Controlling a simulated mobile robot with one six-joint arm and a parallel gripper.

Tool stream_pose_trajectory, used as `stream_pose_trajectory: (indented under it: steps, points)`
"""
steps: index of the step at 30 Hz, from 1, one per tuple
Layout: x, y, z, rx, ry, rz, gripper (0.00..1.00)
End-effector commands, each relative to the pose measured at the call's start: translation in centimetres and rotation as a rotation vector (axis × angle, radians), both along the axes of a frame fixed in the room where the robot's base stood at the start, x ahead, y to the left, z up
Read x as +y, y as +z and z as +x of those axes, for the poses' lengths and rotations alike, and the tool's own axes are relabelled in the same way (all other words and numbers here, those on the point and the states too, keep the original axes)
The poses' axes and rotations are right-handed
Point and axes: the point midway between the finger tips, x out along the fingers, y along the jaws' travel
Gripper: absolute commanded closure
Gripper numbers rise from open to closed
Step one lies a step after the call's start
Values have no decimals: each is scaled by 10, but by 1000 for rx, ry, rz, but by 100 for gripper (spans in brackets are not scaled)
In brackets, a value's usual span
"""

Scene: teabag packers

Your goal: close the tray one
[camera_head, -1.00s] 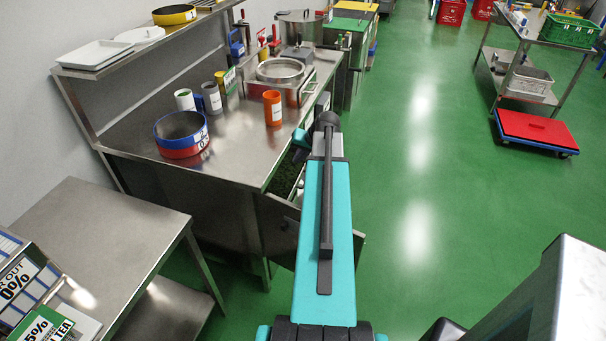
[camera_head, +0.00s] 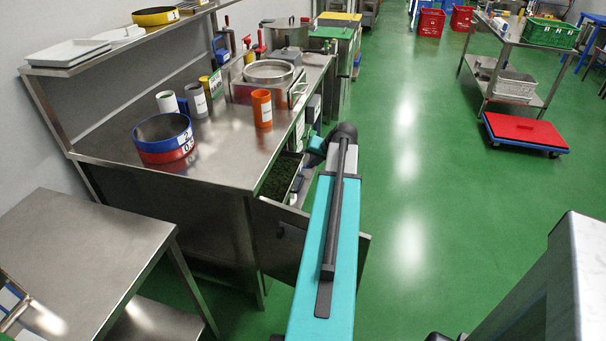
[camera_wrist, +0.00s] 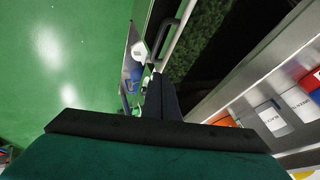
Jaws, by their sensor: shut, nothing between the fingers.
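An open tray (camera_head: 296,193), a pulled-out steel drawer with dark green leafy contents, juts from the bench's right-hand front in the head view. The wrist view shows its pale rim (camera_wrist: 177,38) and the contents beside it. A dark bar handle (camera_wrist: 165,38) shows just ahead of my gripper (camera_wrist: 158,76). The fingers are shut and empty, with their tips near the lower end of the handle. I cannot tell whether they touch it. In the head view my arm hides the gripper and part of the tray's outer side.
A steel panel (camera_head: 285,243) sticks out below the tray. The steel bench (camera_head: 215,165) holds a blue-and-red ring (camera_head: 163,150), an orange cup (camera_head: 262,122) and other containers. A lower steel table (camera_head: 70,240) stands at the near left.

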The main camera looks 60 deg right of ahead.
Motion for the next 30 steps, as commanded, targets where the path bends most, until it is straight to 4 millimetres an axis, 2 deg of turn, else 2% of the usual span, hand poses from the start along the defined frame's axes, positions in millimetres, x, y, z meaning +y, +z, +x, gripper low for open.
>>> stream_pose_trajectory:
  steps: [8,14,30]
  points:
    - [-1,-1,1,0,-1,1,100]
    - [-4,-10,7,0,0,1,100]
    - [-18,-62,44,1,-2,2,100]
